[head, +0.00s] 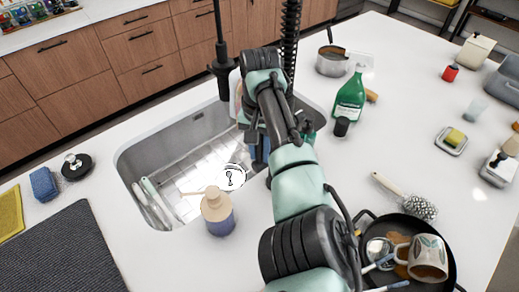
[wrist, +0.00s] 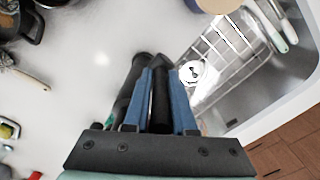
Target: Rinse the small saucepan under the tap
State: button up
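The small saucepan (head: 332,62) is metal with a dark handle and stands on the counter behind the sink's right end. The black tap has a spout (head: 222,62) hanging over the sink and a coiled spring neck (head: 290,40); my arm hides its base. The sink (head: 130,160) has a wire rack inside and also shows in the wrist view (wrist: 290,105). My gripper (wrist: 163,72) points down beside the sink's right edge, apart from the saucepan. Its blue fingers have a dark shape between them; whether they hold it is unclear. The saucepan does not show in the wrist view.
A pump bottle (head: 218,212) is at the sink's front edge. A dark pan (head: 447,270) holding a mug (head: 428,258) and a brush (head: 418,206) are at the right. The counter's right middle is partly free.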

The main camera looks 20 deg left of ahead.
grip_shut()
dwell(1.1)
